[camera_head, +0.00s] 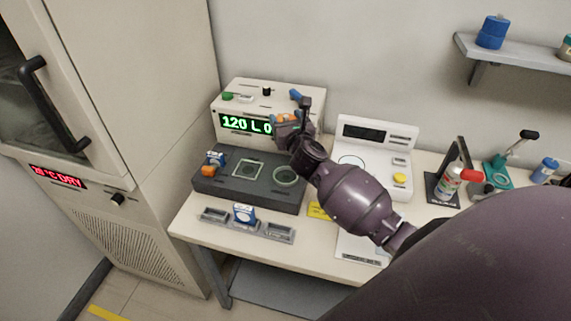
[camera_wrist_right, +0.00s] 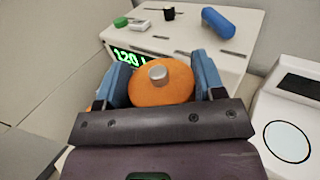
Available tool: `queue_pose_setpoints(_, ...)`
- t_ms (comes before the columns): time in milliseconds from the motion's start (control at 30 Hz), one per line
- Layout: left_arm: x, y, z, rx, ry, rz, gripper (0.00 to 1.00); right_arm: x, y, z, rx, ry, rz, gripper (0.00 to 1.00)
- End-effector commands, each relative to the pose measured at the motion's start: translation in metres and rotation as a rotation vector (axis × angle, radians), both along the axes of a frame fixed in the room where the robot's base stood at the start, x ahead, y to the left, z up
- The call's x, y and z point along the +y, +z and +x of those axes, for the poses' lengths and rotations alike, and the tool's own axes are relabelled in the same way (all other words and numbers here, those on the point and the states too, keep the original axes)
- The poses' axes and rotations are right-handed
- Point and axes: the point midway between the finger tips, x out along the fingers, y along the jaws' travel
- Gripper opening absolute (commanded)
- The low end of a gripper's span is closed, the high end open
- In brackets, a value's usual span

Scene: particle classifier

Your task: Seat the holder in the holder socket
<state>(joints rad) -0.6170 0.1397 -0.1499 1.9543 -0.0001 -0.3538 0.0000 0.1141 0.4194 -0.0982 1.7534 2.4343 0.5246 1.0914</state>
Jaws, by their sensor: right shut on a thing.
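My right gripper (camera_wrist_right: 162,85) is shut on a rounded orange piece, likely the holder (camera_wrist_right: 150,90), with its blue fingers on either side. A short silver stud stands on the piece. In the head view the gripper (camera_head: 284,124) and a bit of orange show in front of the white display box (camera_head: 232,108), above the dark base block (camera_head: 222,188). That block has a pale square outline (camera_head: 247,170) and a round greenish ring (camera_head: 285,176) on top; I cannot tell which feature is the holder socket. My left gripper is out of view.
A grey tray (camera_head: 278,235) with a blue-and-white box (camera_head: 244,214) lies in front. A cabinet (camera_head: 150,80) borders the left.

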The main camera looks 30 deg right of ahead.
Motion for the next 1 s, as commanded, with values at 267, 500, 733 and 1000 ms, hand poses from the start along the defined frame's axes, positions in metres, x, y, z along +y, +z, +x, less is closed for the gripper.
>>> queue_pose_setpoints(267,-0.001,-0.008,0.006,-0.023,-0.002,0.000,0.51,0.001,-0.057,0.001,-0.003,0.000,0.002,0.00)
queue_pose_setpoints(500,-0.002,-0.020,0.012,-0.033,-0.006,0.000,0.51,0.001,-0.098,0.000,-0.002,0.002,0.002,0.00)
queue_pose_setpoints(733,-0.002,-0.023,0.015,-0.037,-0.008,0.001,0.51,0.001,-0.108,0.001,-0.005,0.002,0.000,0.00)
queue_pose_setpoints(1000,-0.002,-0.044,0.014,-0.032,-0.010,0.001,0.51,0.001,-0.140,0.001,-0.003,0.002,0.000,0.00)
